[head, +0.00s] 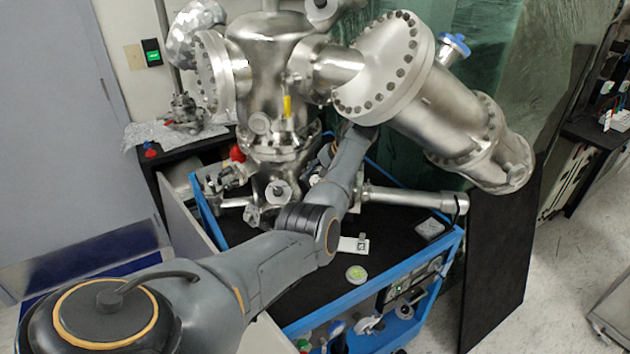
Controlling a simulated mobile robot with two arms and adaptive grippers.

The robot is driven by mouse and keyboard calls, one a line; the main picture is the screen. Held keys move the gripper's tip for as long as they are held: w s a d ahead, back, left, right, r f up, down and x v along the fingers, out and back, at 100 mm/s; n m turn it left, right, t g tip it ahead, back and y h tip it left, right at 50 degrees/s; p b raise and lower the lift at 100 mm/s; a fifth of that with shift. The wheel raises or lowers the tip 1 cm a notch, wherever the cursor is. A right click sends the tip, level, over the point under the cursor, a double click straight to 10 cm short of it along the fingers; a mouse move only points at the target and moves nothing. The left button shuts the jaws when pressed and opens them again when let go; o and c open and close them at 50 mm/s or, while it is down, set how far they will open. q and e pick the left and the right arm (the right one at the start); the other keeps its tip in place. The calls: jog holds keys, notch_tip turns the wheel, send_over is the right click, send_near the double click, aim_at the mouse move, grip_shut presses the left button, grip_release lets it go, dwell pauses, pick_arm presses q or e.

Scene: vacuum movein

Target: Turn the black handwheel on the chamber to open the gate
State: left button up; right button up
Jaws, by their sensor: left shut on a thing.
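The steel chamber (265,75) stands at the upper middle of the head view, on a black-topped cart. My left arm comes in from the lower left and bends up towards the underside of the large bolted flange (385,70). My left gripper (362,131) is a small dark patch at the arm's end, just below this flange. It is shut on the black handwheel, but its fingers and the wheel are mostly hidden behind the flange and arm, so the wheel's angle cannot be told. The gate cannot be made out. My right gripper is not in view.
The cart has a blue frame (400,285), with a round green-and-white disc (356,273) on its top. A steel tube (415,199) sticks out to the right above it. A dark panel (505,260) stands at the right. Open floor (565,265) lies beyond.

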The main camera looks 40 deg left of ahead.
pick_arm(q)
jog(key=shift+f+n+h+p, duration=0.15)
jog(key=shift+n+h+p, duration=0.15)
jog(key=shift+n+h, duration=0.9)
jog(key=shift+d, duration=0.1)
jog(key=o, duration=1.2)
jog(key=shift+c, duration=0.2)
